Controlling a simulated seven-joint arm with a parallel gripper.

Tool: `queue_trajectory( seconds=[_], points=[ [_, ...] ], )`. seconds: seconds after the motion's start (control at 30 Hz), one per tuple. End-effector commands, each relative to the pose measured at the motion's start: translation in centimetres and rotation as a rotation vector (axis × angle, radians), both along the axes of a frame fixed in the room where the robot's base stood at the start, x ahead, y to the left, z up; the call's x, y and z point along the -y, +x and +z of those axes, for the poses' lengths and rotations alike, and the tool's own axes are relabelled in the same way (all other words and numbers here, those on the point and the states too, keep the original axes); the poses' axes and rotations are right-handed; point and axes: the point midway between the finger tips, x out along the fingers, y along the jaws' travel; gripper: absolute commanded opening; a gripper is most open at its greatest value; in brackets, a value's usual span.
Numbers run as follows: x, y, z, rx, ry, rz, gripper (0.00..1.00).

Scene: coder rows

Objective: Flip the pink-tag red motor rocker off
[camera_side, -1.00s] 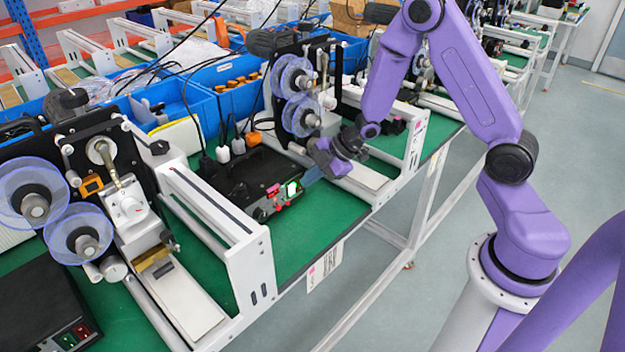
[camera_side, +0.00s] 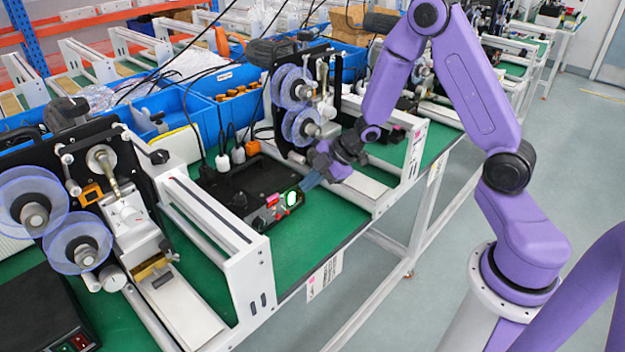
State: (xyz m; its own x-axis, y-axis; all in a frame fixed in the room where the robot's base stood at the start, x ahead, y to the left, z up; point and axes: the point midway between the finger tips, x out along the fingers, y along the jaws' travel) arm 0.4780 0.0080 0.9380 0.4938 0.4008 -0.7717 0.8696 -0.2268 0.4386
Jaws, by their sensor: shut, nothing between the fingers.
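A black control box (camera_side: 240,186) sits on the green bench between two white frames. Its front panel faces right and carries a brightly lit green switch (camera_side: 291,198). A small pink tag (camera_side: 272,200) is on the panel to the left of it. A small red part, likely the red rocker (camera_side: 281,210), is just below these; its tilt is too small to tell. My gripper (camera_side: 308,183) is shut and empty.
Reel machines with clear blue discs (camera_side: 299,88) stand behind the box and at the left. A white frame (camera_side: 226,250) stands left of the box, another right of my gripper. Cables and plugs (camera_side: 238,153) crowd behind it. Green bench in front is clear.

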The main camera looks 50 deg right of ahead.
Motion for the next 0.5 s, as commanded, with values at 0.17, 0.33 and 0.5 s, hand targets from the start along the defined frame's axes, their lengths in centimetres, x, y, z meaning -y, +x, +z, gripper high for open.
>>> queue_trajectory(
  seconds=[0.17, 0.33, 0.5],
  points=[
    [0.0, -1.0, 0.2, -0.001, 0.0, 0.0, 0.0],
    [0.0, -3.5, 0.6, -0.003, 0.001, -0.001, 0.0],
    [0.8, -4.3, 2.6, 0.008, 0.002, 0.0, 0.0]
  ],
)
